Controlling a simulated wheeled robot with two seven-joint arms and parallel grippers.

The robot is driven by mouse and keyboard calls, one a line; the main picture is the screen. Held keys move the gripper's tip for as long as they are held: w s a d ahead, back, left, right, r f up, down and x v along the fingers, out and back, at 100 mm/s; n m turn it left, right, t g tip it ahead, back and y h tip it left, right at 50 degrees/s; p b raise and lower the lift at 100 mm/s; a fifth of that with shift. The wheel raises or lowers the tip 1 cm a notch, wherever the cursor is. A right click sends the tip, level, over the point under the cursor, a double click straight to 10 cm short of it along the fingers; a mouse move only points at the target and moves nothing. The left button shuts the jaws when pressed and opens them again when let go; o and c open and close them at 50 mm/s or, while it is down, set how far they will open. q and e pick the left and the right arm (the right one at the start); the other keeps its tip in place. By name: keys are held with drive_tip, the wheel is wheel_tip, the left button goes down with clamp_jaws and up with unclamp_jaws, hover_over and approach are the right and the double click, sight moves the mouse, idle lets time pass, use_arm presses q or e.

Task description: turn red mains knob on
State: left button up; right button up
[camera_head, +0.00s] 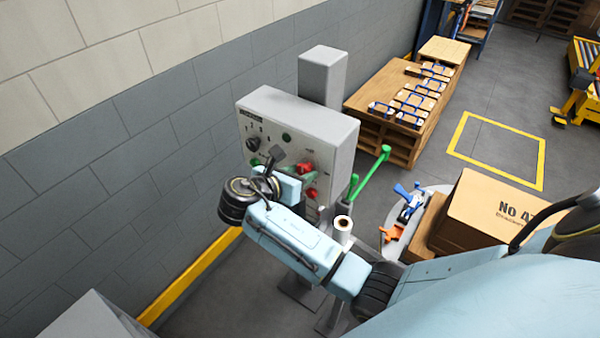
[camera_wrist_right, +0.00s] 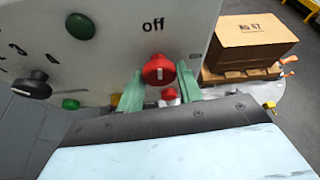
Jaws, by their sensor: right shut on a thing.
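The red mains knob (camera_wrist_right: 159,70) sits on a pale control panel (camera_wrist_right: 110,50), below the printed word "off". A white mark on its face runs roughly upright in the wrist view. My right gripper (camera_wrist_right: 160,90) has its two green fingers on either side of the knob and is shut on it. In the head view, the knob (camera_head: 305,168) shows on the right part of the panel (camera_head: 300,120). My right wrist hides part of the panel there. A smaller red button (camera_head: 311,193) is below the knob. My left gripper is not in view.
A black knob (camera_wrist_right: 31,86) and green buttons (camera_wrist_right: 80,27) share the panel. A green bar (camera_head: 370,172) and a white roll (camera_head: 343,224) are close beside my arm. A wall is at left.

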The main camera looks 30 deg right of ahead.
drive_tip(key=m+t+y, duration=0.1)
drive_tip(key=m+t, duration=0.2)
drive_tip(key=m, duration=0.1)
drive_tip(key=shift+s, duration=0.15)
drive_tip(key=m+t, duration=0.1)
drive_tip(key=m, duration=0.1)
drive_tip(key=shift+f+m+t+b, duration=0.1)
drive_tip(key=shift+m+t+b, duration=0.25)
drive_tip(key=shift+m+t, duration=0.05)
drive_tip(key=m+t+b, duration=0.1)
drive_tip(key=m+b, duration=0.1)
drive_tip(key=shift+f+m, duration=0.15)
drive_tip(key=shift+m, duration=0.25)
drive_tip(key=shift+d+m+t+b, duration=0.1)
drive_tip(key=shift+m+t+b, duration=1.15)
drive_tip(key=shift+b, duration=1.05)
drive_tip(key=shift+m+g, duration=0.25)
drive_tip(key=shift+m, duration=0.1)
drive_tip(key=o, duration=1)
